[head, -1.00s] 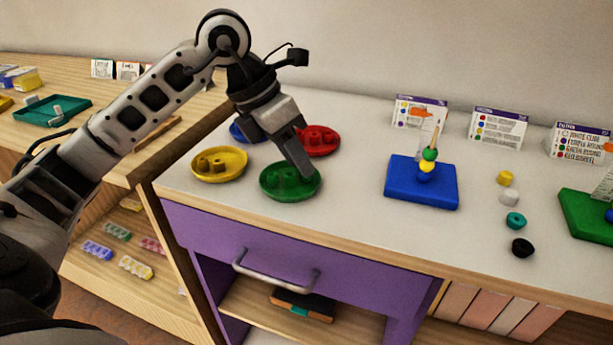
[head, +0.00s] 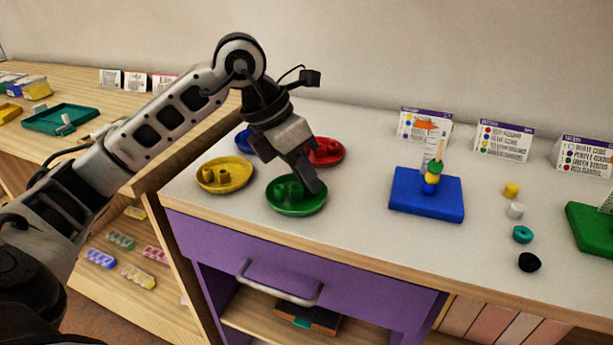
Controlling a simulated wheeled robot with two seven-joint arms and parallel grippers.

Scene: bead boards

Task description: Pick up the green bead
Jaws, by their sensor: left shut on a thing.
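A green dish (head: 285,207) stands on the light tabletop with green beads (head: 287,190) in it. My left gripper (head: 316,186) reaches down into the right side of this dish. It is shut on a green bead, which its fingers mostly hide. The fingertips are still low, at the level of the dish. Another green bead (head: 435,169) sits on the peg of the blue board, above a yellow and a blue bead. My right gripper is not in view.
A yellow dish (head: 222,187), a red dish (head: 335,158) and a partly hidden blue dish (head: 243,141) stand close around. The blue board (head: 410,203) is to the right. Loose beads, one black (head: 529,262), lie between it and a green board (head: 590,232). Cards stand behind.

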